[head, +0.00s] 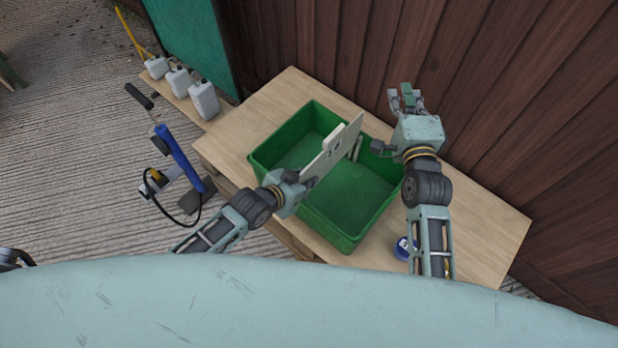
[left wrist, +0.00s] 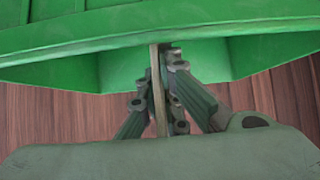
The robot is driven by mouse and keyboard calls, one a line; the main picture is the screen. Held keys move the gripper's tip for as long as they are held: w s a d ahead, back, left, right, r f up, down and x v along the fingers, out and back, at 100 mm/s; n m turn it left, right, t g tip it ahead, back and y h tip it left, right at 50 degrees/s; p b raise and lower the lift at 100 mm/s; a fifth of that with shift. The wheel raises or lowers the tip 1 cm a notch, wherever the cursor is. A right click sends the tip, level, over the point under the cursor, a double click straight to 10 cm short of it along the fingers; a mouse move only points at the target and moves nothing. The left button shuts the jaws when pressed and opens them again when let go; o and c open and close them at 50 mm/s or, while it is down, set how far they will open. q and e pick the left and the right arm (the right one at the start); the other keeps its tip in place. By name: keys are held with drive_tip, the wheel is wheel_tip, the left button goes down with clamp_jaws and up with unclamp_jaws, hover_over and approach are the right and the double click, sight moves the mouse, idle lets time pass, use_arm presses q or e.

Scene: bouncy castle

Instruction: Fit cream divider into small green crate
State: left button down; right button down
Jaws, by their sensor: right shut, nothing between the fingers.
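The small green crate (head: 342,237) sits open on a wooden bench; its near wall shows in the left wrist view (left wrist: 60,45). The cream divider (head: 333,152) stands on edge across the middle of the crate, its far top corner rising above the rim. I cannot tell whether its edges sit in any guides. My left gripper (head: 303,184) is shut on the divider's near end. In the left wrist view its fingers lie either side of the divider's thin edge (left wrist: 156,85). My right gripper (head: 407,98) is shut and empty beyond the crate's right rear corner, apart from the divider.
The bench top (head: 483,228) is clear to the right, except for a small blue round item (head: 403,248) beside my right arm. A plank wall (head: 520,90) stands close behind. White jugs (head: 203,98) and a blue tool (head: 178,155) are at left.

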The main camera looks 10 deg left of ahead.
use_arm(q)
drive_tip(key=shift+f+b, duration=0.45)
drive_tip(key=shift+f, duration=0.25)
drive_tip(key=c, duration=1.9)
unclamp_jaws()
drive_tip(key=shift+o, duration=0.2)
drive_tip(key=shift+f, duration=0.1)
drive_tip(key=shift+s+a, duration=0.1)
drive_tip(key=shift+s, duration=0.1)
drive_tip(key=v, duration=1.1)
drive_tip(key=shift+r, duration=0.5)
drive_tip(key=shift+s, duration=0.15)
